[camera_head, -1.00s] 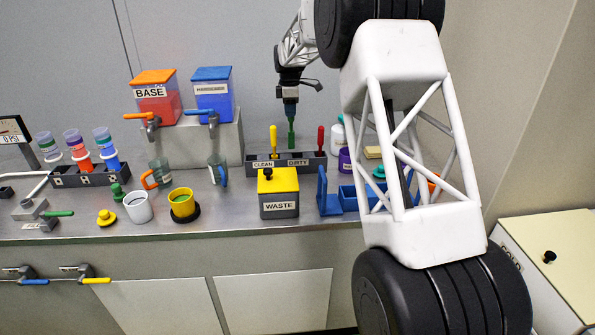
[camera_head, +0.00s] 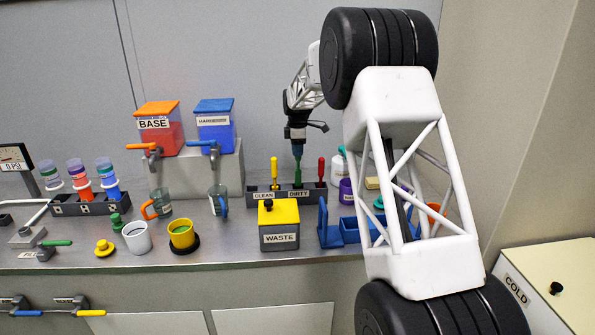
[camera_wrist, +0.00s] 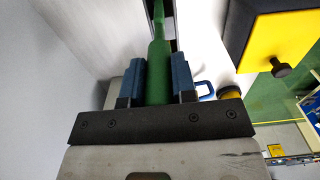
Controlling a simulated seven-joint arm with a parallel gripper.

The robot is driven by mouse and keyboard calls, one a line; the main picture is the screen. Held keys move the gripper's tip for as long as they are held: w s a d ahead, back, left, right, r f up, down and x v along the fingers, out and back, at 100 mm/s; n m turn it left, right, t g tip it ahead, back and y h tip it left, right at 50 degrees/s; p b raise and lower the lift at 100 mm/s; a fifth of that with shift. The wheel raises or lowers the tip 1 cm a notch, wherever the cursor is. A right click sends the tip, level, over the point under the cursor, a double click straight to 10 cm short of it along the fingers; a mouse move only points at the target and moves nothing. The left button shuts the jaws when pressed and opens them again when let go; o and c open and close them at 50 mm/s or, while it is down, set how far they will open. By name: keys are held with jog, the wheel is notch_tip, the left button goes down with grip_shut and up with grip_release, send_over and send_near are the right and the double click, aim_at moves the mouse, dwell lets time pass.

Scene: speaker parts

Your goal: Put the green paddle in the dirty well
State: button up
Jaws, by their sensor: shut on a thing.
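My gripper (camera_head: 297,140) is shut on the green paddle (camera_head: 298,156), which hangs roughly upright. In the wrist view the paddle's green handle (camera_wrist: 158,75) lies between my blue fingers (camera_wrist: 159,62). The paddle's lower end is at the top of the dark rack (camera_head: 308,194), between a yellow paddle (camera_head: 274,168) and a red paddle (camera_head: 321,169). It appears over the rack's DIRTY-labelled part (camera_head: 299,194). I cannot tell whether its tip is inside a well or just above or behind the rim.
A yellow-topped WASTE box (camera_head: 279,225) stands just in front of the rack. A blue holder (camera_head: 330,232) is to its right. BASE (camera_head: 158,132) and blue (camera_head: 214,128) tanks stand on a block at left. Cups and mugs stand left of the WASTE box.

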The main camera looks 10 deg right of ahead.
aim_at(297, 170)
jog(key=shift+f, duration=0.75)
jog(key=shift+f, duration=2.65)
jog(key=o, duration=0.9)
notch_tip(297, 170, up, 12)
jog(key=shift+r, duration=0.15)
